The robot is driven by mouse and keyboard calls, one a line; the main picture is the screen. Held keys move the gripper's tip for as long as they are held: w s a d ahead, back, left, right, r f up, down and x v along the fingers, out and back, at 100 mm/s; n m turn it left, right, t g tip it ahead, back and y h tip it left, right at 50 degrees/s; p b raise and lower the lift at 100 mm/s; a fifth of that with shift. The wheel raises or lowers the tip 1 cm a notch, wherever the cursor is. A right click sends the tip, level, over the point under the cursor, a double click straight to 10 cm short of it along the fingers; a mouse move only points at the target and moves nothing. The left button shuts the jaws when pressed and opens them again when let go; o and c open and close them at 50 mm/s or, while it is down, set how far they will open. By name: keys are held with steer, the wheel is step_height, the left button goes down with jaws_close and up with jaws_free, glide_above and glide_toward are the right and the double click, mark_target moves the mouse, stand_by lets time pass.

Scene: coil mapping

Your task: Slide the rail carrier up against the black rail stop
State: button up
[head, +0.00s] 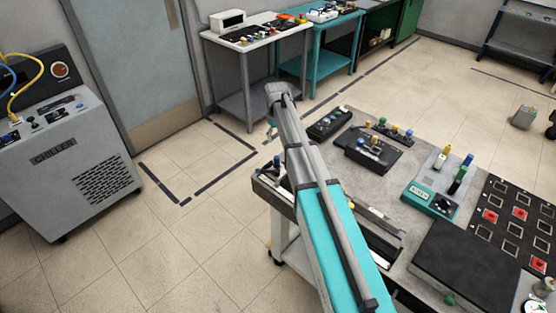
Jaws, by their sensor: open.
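My arm reaches across the near left of the workbench, and my gripper (271,133) shows small at its far end, pointing down beside the bench's far left corner. It is open, and nothing can be seen between its fingers. A long low rail (378,240) runs along the left edge of the bench, with my arm covering its middle. A small dark block with a pale knob (277,165) stands near the rail's far end, below my gripper in the picture; I cannot tell whether it is the rail carrier. I cannot make out the black rail stop.
The workbench (335,172) also holds black control boxes (372,150), a teal-and-grey device (430,199), a large black plate (466,264) and a panel of square slots (515,222). A chiller (68,150) stands left. Open tiled floor (150,240) lies between.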

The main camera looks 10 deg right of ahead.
mark_target(277, 157)
steer(key=shift+f, duration=0.2)
step_height(277, 157, down, 14)
steer(key=b, duration=1.3)
steer(key=shift+r+b, duration=0.25)
steer(key=shift+b, duration=0.15)
stand_by(0.3)
steer(key=shift+d, duration=0.1)
jaws_close()
